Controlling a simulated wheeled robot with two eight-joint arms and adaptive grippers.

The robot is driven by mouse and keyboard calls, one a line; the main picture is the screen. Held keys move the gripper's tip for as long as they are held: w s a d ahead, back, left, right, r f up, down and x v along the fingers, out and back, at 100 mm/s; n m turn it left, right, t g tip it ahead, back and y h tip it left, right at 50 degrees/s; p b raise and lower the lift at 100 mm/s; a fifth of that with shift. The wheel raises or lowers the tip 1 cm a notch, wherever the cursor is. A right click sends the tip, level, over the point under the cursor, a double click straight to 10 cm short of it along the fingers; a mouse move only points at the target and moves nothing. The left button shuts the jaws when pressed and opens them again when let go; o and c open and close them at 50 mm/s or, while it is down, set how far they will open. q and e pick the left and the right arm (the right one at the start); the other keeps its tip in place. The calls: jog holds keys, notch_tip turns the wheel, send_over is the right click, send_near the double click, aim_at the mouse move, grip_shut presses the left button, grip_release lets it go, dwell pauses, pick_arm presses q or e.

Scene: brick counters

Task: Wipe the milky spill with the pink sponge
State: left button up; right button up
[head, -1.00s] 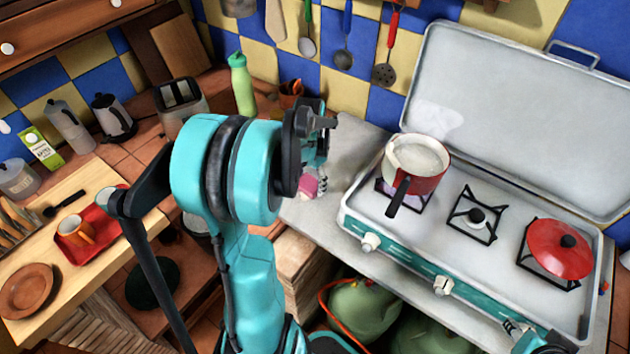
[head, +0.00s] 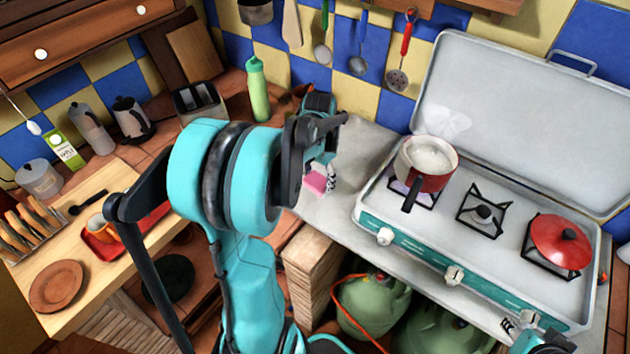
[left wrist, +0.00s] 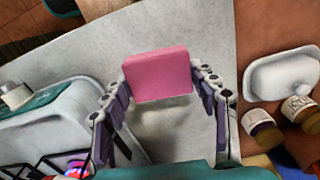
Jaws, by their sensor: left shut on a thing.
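My left gripper (left wrist: 158,86) is shut on the pink sponge (left wrist: 158,74), with a finger on each side of it. In the head view the sponge (head: 316,183) shows below my left gripper (head: 322,172), over the grey counter (head: 345,202) left of the stove. I cannot tell whether the sponge touches the counter. A faint pale patch shows just below the sponge in the left wrist view, but I cannot tell whether it is the milky spill. Part of my right gripper (head: 510,326) shows at the bottom right, and its jaws are unclear.
The stove (head: 455,245) stands right of the sponge, with a red pot (head: 432,181) and a red lid (head: 560,242). A green bottle (head: 258,92) stands behind. A white butter dish (left wrist: 282,72) and jars (left wrist: 262,128) lie right in the wrist view.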

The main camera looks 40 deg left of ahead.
aim_at(318, 179)
pick_arm(q)
notch_tip(318, 179, up, 3)
jog(key=shift+f+p, duration=0.2)
jog(key=shift+p, duration=0.6)
jog(key=shift+r, duration=0.35)
pick_arm(e)
jog(key=shift+s+a+r, duration=0.2)
jog(key=shift+s+r, duration=0.05)
jog(key=shift+r, duration=0.35)
jog(key=shift+s+a+r, duration=0.15)
jog(key=shift+s+r, duration=0.1)
jog(key=shift+r, duration=0.35)
pick_arm(q)
jog(key=shift+f, duration=0.1)
pick_arm(e)
jog(key=shift+w, duration=0.1)
